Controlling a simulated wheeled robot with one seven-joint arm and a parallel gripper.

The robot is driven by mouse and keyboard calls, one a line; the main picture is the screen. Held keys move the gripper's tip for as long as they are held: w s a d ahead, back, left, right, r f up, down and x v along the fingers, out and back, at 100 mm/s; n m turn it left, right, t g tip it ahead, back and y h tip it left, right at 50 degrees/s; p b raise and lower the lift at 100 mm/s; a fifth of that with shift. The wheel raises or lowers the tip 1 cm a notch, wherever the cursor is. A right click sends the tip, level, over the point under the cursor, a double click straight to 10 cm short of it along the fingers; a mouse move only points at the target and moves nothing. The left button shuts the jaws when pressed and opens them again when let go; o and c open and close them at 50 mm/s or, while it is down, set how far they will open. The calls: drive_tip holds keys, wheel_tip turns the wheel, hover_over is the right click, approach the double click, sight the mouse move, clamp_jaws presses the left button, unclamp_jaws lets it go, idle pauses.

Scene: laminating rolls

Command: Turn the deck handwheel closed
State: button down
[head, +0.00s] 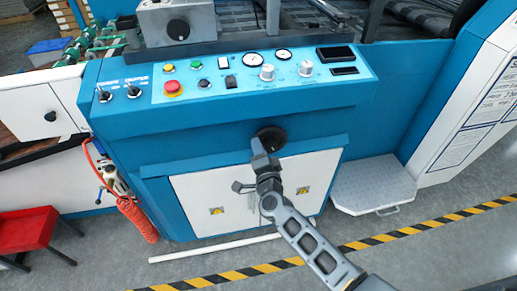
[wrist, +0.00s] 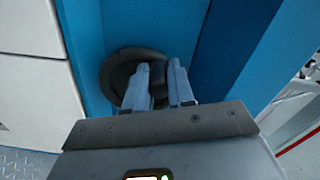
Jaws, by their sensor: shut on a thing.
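The deck handwheel (head: 272,136) is a small black wheel on the blue front of the machine, below the control panel. In the wrist view the handwheel (wrist: 118,72) is a dark round disc, partly hidden behind my fingers. My gripper (head: 259,148) reaches it from the front and covers its left side. In the wrist view my gripper (wrist: 159,70) has one finger on each side of a dark piece at the wheel's right side and is shut on it. How far the wheel is turned cannot be told.
The control panel (head: 262,72) with buttons, knobs and gauges juts out above the wheel. White cabinet doors (head: 215,203) are below. A coiled orange hose (head: 137,217) hangs at left, near a red stool (head: 35,232). A metal step (head: 372,186) stands at right.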

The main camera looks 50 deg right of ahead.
drive_tip(key=c, duration=1)
unclamp_jaws()
drive_tip(key=shift+o, duration=0.2)
drive_tip(key=v, duration=0.7)
drive_tip(key=shift+s+a+p, duration=0.2)
drive_tip(key=shift+s+p, duration=0.15)
drive_tip(key=s+a+r+n+t+y, duration=0.1)
drive_tip(key=s+a+r+n+y, duration=0.1)
drive_tip(key=s+a+n, duration=0.3)
drive_tip(key=s+a+r+n+y, duration=0.2)
drive_tip(key=s, duration=0.6)
drive_tip(key=s+a+r+n+t+y, duration=0.1)
drive_tip(key=s+a+r+n+y, duration=0.1)
drive_tip(key=s+a+n, duration=0.3)
drive_tip(key=s+a+r+n+g+y, duration=0.1)
drive_tip(key=s+r+n+y, duration=0.1)
drive_tip(key=s+r+n, duration=0.2)
drive_tip(key=s+a+r+n+g+y, duration=0.1)
drive_tip(key=s+a+r+n+y, duration=0.1)
drive_tip(key=s+r+n, duration=0.3)
drive_tip(key=s+r, duration=0.3)
drive_tip(key=s, duration=0.2)
drive_tip(key=shift+s+a+r, duration=0.2)
drive_tip(key=shift+s+a, duration=0.1)
drive_tip(key=shift+s, duration=0.05)
